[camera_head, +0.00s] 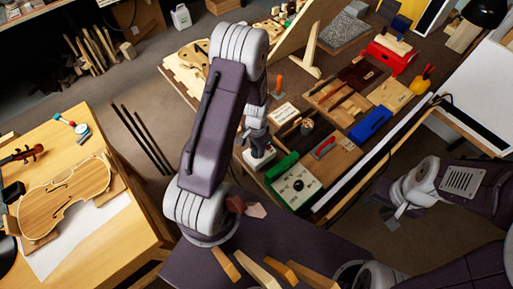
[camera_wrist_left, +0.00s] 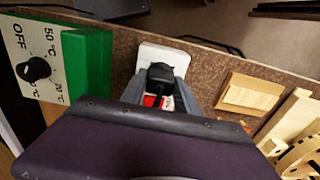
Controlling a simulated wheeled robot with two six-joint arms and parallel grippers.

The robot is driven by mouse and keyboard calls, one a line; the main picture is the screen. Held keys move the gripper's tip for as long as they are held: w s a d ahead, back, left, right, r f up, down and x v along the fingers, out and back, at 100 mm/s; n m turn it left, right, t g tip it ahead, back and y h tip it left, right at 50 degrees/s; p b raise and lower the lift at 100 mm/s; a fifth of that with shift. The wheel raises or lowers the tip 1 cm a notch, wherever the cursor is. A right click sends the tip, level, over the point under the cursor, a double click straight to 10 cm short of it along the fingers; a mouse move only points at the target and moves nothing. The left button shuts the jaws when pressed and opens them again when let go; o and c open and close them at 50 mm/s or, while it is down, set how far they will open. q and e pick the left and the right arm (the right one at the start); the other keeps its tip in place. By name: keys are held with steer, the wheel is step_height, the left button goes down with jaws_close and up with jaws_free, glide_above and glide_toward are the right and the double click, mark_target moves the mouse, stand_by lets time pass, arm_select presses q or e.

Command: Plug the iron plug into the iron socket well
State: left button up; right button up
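The white iron socket (camera_head: 250,163) sits at the near left edge of the brown bench. It also shows in the left wrist view (camera_wrist_left: 178,57) as a white plate with a red part (camera_wrist_left: 151,101) low on it. The black iron plug (camera_wrist_left: 160,74) is between the grey fingers of my left gripper (camera_head: 259,150), which is shut on it. The plug is over the socket's well; how deep it sits cannot be told. In the head view the gripper mostly hides the plug. My right gripper (camera_head: 398,212) hangs at the right, away from the socket; its fingers are unclear.
A green and white control box (camera_head: 297,186) with a dial stands just right of the socket, close to my left gripper. A wooden block (camera_wrist_left: 249,94) lies on the other side. Tool trays and a blue case (camera_head: 371,124) fill the bench beyond.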

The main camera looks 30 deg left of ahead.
mark_target(256, 148)
arm_select(q)
steer(key=o, duration=0.3)
step_height(256, 148, up, 9)
steer(key=shift+r, duration=0.1)
stand_by(1.2)
